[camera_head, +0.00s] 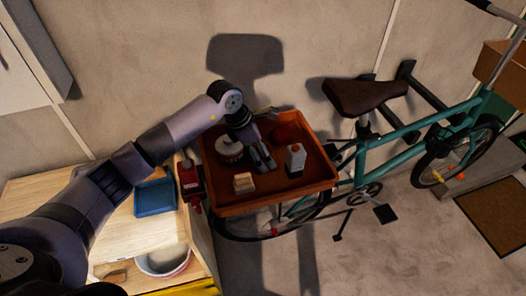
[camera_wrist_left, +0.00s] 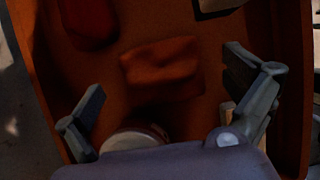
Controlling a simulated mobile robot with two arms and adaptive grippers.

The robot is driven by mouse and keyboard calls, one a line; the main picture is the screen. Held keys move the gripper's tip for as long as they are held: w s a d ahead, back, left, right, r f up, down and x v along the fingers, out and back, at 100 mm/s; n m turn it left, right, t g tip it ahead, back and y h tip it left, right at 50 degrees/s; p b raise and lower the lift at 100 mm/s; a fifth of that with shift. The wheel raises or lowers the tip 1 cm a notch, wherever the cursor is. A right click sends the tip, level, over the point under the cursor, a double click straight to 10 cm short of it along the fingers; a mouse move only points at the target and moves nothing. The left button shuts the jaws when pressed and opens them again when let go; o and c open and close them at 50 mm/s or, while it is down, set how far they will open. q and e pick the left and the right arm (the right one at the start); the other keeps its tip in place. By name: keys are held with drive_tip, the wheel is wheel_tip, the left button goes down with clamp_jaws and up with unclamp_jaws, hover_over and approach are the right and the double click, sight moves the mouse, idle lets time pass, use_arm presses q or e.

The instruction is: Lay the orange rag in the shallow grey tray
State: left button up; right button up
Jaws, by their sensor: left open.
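In the left wrist view a folded orange rag (camera_wrist_left: 160,66) lies on the floor of an orange crate (camera_wrist_left: 290,140). My left gripper (camera_wrist_left: 166,75) is open above the rag, a finger on each side; it is apart from the rag as far as I can tell. In the head view my left gripper (camera_head: 263,158) reaches down into the orange crate (camera_head: 272,203), and I cannot make out the rag there. My right gripper is out of view.
The crate also holds a round tin (camera_head: 229,149), a pale carton (camera_head: 295,158), a tan block (camera_head: 243,183) and a dark red object (camera_head: 287,132). A red vise (camera_head: 191,185) stands between bench (camera_head: 125,233) and crate. A teal bicycle (camera_head: 375,143) stands at right.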

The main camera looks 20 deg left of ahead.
use_arm(q)
drive_tip(key=shift+x, duration=0.75)
drive_tip(key=shift+c, duration=0.4)
drive_tip(key=c, duration=1.2)
drive_tip(key=shift+r, duration=0.2)
wheel_tip(320, 180, up, 20)
drive_tip(key=b, duration=0.5)
drive_tip(key=shift+f+b, duration=0.2)
drive_tip(key=shift+b, duration=0.15)
